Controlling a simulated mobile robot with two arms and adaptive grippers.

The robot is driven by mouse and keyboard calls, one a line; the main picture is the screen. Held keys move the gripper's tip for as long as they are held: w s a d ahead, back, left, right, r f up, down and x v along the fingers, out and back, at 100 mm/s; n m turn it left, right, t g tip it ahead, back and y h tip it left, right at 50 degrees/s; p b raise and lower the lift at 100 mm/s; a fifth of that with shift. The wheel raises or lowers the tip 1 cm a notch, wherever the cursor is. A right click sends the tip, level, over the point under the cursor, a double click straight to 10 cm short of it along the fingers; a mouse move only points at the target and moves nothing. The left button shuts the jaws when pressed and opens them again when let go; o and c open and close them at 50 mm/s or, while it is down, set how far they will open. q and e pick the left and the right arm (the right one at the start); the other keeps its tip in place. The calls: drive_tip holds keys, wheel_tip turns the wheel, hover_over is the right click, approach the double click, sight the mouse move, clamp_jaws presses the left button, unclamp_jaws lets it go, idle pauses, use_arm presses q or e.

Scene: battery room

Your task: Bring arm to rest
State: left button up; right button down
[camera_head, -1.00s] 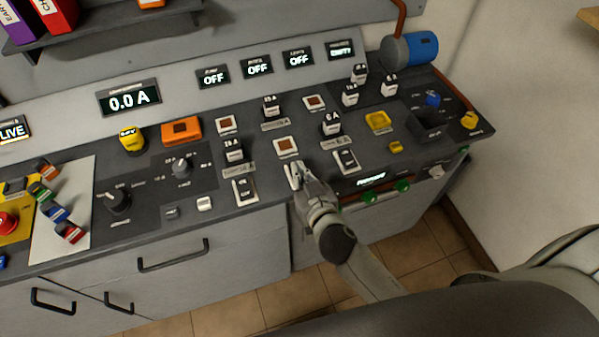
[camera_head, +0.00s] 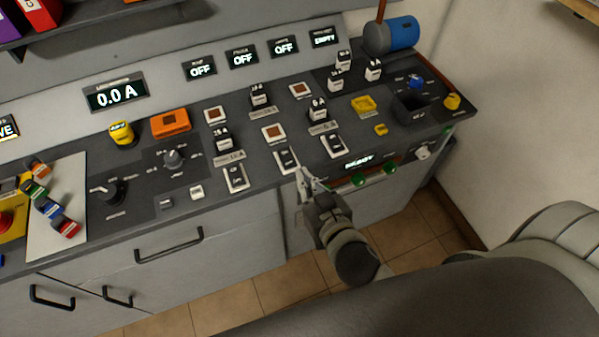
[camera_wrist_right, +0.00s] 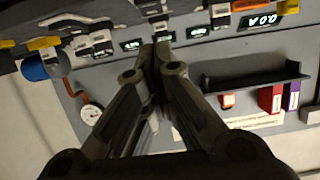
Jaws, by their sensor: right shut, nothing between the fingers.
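My right gripper (camera_head: 300,180) is at the front edge of the dark control panel (camera_head: 140,225), just in front of a black-and-white rocker switch (camera_head: 286,160). In the head view I cannot tell whether it touches the panel. In the right wrist view its fingers (camera_wrist_right: 155,52) are together with nothing between them, pointing toward the panel and the wall behind. My left gripper is not in view.
Grey cabinets with black handles (camera_head: 169,245) stand below the panel. An orange block (camera_head: 171,124), a yellow knob (camera_head: 122,133) and a blue cylinder (camera_head: 404,33) sit on top. Tiled floor (camera_head: 410,232) is free at the right. A shelf with binders (camera_wrist_right: 271,97) shows on the wall.

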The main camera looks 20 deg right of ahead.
drive_tip(key=shift+s, duration=0.2)
idle(0.5)
drive_tip(key=s+d+f+n+g, duration=0.1)
drive_tip(key=s+f+g, duration=0.25)
drive_tip(key=f, duration=1.15)
drive_tip(key=s+f+n+g, duration=0.1)
drive_tip(key=s+f+g, duration=0.25)
drive_tip(key=f, duration=1.15)
drive_tip(key=s+d+f+g, duration=0.3)
drive_tip(key=s+f, duration=0.7)
drive_tip(key=s, duration=0.3)
drive_tip(key=s+d+f+g, duration=0.3)
drive_tip(key=s+d+f, duration=0.1)
drive_tip(key=s+f, duration=0.6)
drive_tip(key=s, duration=0.2)
drive_tip(key=shift+s+d+g+h+b, duration=0.15)
drive_tip(key=shift+s+g+h+b, duration=0.15)
drive_tip(key=shift+s+b, duration=0.05)
drive_tip(key=c, duration=2.2)
unclamp_jaws()
